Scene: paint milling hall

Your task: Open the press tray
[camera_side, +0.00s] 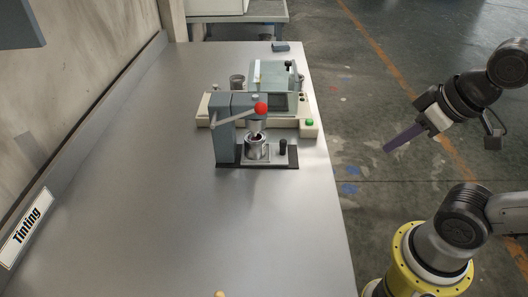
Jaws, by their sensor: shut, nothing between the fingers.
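A grey press (225,135) stands on the metal table, with a lever ending in a red ball knob (261,108). Below its head is a dark flat tray or base plate (290,160) carrying a round metal cup (257,150). A small black upright knob (283,147) stands to the right of the cup. I cannot tell from this view whether the tray is slid out. My gripper (389,148) is right of the table, over the floor, apart from the press. Its long purple fingers are shut and hold nothing.
Behind the press is a cream machine (308,130) with a green button and a glassy lid (273,74). A "Tinting" sign (26,229) is at left. The table's front and left are mostly clear.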

